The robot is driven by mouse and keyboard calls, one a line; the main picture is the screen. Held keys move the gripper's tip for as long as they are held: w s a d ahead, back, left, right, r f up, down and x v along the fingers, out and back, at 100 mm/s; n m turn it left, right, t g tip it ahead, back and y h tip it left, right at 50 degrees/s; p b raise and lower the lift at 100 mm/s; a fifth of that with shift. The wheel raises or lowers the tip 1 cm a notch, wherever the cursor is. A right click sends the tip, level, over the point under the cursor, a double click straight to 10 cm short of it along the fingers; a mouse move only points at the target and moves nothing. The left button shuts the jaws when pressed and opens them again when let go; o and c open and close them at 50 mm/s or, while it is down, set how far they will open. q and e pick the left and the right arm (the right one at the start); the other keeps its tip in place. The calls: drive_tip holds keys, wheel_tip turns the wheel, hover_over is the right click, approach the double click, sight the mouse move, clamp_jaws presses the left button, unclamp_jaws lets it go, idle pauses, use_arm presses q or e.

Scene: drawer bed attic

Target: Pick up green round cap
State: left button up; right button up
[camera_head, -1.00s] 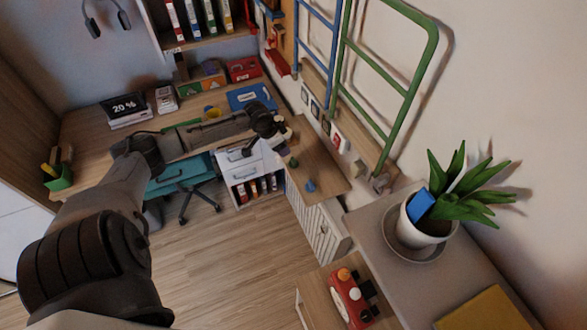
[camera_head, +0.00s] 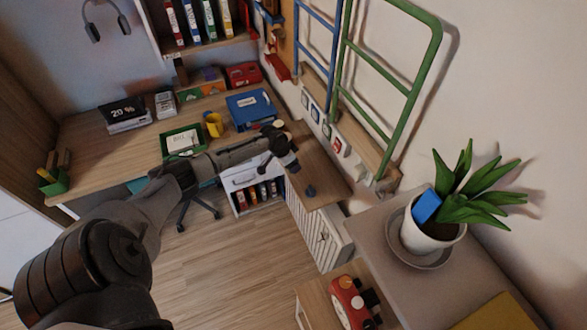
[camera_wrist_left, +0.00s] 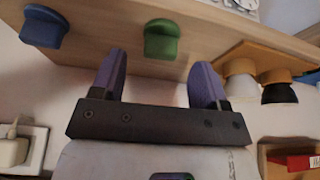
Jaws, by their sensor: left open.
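In the left wrist view, the green round cap (camera_wrist_left: 161,39) sits at the edge of a wooden surface (camera_wrist_left: 95,62), just beyond the gap between my left gripper's fingers (camera_wrist_left: 161,66). The fingers are open and empty, and the cap looks apart from them. A similar blue cap (camera_wrist_left: 44,26) is to its left. In the head view, my left gripper (camera_head: 286,158) is over the wooden top (camera_head: 325,188), near the blue cap (camera_head: 310,191). The green cap does not show there, apparently hidden by my gripper. My right gripper is not in view.
A white wall outlet with a plug (camera_wrist_left: 18,148) and black and white knobs (camera_wrist_left: 277,88) flank my gripper in the wrist view. A green ladder (camera_head: 409,95) leans at the wall. A potted plant (camera_head: 432,240) and a red toy (camera_head: 350,303) are nearer.

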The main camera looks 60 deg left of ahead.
use_arm(q)
drive_tip(key=shift+x, duration=1.2)
drive_tip(key=c, duration=1)
drive_tip(key=shift+r, duration=0.1)
